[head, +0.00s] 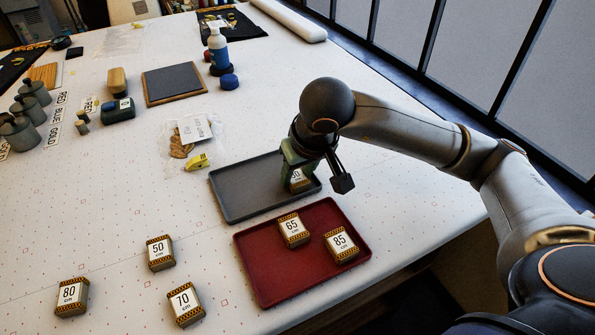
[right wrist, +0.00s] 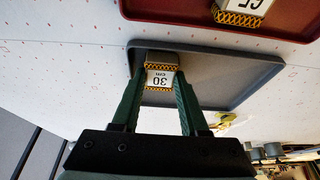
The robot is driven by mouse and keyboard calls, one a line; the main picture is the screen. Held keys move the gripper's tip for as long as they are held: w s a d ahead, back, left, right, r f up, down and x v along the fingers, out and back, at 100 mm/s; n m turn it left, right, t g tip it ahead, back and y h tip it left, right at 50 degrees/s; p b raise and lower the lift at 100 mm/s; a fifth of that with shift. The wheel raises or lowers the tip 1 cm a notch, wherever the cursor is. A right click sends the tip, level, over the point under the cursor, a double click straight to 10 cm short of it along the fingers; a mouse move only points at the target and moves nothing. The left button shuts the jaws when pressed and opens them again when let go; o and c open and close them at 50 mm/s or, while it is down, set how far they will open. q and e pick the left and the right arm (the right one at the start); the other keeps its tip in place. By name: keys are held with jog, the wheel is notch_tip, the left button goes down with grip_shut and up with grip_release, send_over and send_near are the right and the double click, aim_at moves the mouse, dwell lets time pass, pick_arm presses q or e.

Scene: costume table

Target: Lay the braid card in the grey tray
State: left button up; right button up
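The grey tray (head: 240,197) lies on the table and also shows in the right wrist view (right wrist: 225,75). A braid card marked 30 cm (head: 299,182), with yellow-and-black striped ends, is at the tray's right part. My right gripper (head: 297,176) points down there, with its green fingers on both sides of this card. In the right wrist view the card (right wrist: 160,78) sits between the fingertips, which appear to touch its sides. I cannot tell whether it rests on the tray floor. My left gripper is not in view.
A red tray (head: 275,270) in front holds cards 65 (head: 293,230) and 85 (head: 341,245). Cards 50 (head: 160,253), 70 (head: 185,304) and 80 (head: 72,297) lie on the table. A yellow clip (head: 197,162) and a bag (head: 193,130) lie behind the grey tray.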

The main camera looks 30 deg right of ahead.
jog(key=shift+o, duration=0.9)
jog(key=shift+r+p, duration=0.4)
jog(key=v, duration=1.1)
jog(key=shift+s+r+p, duration=0.2)
jog(key=shift+r+p, duration=0.05)
jog(key=shift+p, duration=0.1)
